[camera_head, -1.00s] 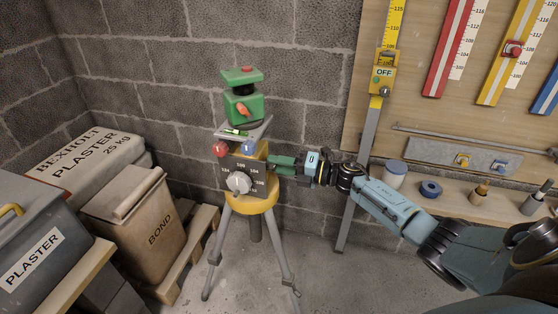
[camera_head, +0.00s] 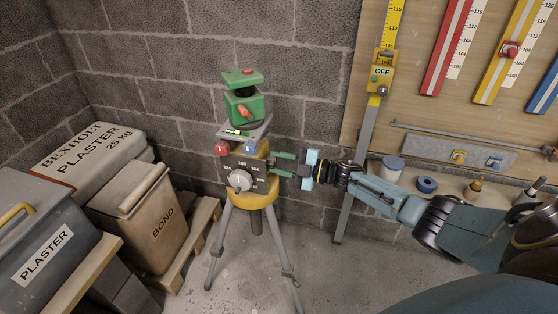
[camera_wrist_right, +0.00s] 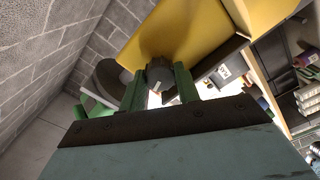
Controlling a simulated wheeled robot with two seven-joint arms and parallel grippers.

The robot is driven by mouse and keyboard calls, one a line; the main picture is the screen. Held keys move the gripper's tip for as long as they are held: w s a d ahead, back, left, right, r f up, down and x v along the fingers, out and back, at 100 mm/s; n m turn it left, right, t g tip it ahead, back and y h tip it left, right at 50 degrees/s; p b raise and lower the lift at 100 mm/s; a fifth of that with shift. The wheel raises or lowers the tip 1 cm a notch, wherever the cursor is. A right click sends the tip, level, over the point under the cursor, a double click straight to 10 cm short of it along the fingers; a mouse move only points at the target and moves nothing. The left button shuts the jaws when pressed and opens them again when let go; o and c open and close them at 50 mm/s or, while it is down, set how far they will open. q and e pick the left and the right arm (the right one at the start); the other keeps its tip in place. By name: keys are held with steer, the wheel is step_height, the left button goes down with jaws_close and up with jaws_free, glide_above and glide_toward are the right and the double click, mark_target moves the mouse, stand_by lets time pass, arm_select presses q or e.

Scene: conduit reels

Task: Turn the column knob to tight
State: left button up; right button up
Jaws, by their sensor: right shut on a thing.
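A tripod with a yellow head (camera_head: 257,199) stands before the block wall. It carries a dark numbered plate with a pale dial knob (camera_head: 239,181) on its front and a green instrument (camera_head: 243,106) on top. My right gripper (camera_head: 273,166) reaches in from the right to the side of the head. In the right wrist view, its green fingers (camera_wrist_right: 158,92) are shut on a small dark knob (camera_wrist_right: 158,72), the column knob, against the yellow housing. The fingers mostly hide this knob in the head view. No tight mark is legible. My left gripper is not in view.
A yellow scale post (camera_head: 382,79) reading OFF stands behind my right arm. A shelf with small jars (camera_head: 391,169) is at the right.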

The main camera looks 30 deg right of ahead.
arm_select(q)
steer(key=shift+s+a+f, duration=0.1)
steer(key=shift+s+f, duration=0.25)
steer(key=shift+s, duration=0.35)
arm_select(e)
steer(key=shift+m, duration=1)
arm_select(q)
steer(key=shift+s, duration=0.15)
arm_select(e)
steer(key=o, duration=0.7)
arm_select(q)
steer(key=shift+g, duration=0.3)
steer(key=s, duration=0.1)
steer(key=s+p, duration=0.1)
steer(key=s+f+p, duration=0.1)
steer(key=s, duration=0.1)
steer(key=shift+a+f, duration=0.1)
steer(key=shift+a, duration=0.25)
arm_select(e)
steer(key=v, duration=1.3)
steer(key=shift+s+d, duration=0.15)
steer(key=shift+d, duration=0.05)
